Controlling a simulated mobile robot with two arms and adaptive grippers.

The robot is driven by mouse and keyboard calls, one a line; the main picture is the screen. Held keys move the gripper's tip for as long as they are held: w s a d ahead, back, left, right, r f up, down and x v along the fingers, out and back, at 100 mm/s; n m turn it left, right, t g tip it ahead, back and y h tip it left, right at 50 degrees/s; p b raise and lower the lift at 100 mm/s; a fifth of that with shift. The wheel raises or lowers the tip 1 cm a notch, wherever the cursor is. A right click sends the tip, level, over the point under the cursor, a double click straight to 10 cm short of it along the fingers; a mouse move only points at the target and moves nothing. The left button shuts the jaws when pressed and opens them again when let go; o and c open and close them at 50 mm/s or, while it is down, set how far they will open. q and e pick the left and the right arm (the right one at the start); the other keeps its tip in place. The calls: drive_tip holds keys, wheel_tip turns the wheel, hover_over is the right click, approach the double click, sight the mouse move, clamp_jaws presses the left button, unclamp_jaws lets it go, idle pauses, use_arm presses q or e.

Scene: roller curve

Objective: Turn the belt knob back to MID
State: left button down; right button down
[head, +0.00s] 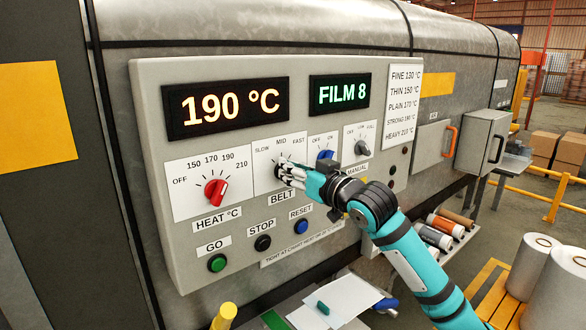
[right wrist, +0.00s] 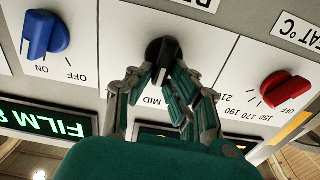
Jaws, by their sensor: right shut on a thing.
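The black belt knob (right wrist: 160,50) is on a white plate marked SLOW, MID, FAST (head: 268,150), above the BELT label. My right gripper (head: 285,173) reaches it from the right in the head view and covers most of it. In the right wrist view, upside down, the fingers of this gripper (right wrist: 159,78) are closed on both sides of the knob's grip. The knob's grip lies roughly toward the MID mark; its exact setting is partly hidden by the fingers. My left gripper is not in view.
The red heat knob (head: 215,191) is to the left, the blue on/off knob (head: 324,157) to the right. GO (head: 217,263), STOP (head: 262,243) and RESET (head: 301,227) buttons sit below. The displays read 190 °C (head: 226,107) and FILM 8 (head: 340,94).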

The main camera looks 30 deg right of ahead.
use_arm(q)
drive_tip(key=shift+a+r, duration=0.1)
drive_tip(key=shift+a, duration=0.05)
use_arm(e)
drive_tip(key=shift+n, duration=0.4)
drive_tip(key=c, duration=1.3)
unclamp_jaws()
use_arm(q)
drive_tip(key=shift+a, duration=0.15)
use_arm(e)
drive_tip(key=shift+s, duration=0.1)
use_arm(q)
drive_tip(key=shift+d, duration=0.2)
use_arm(e)
drive_tip(key=s, duration=0.8)
drive_tip(key=s+d, duration=0.1)
drive_tip(key=s, duration=0.3)
drive_tip(key=shift+w, duration=0.1)
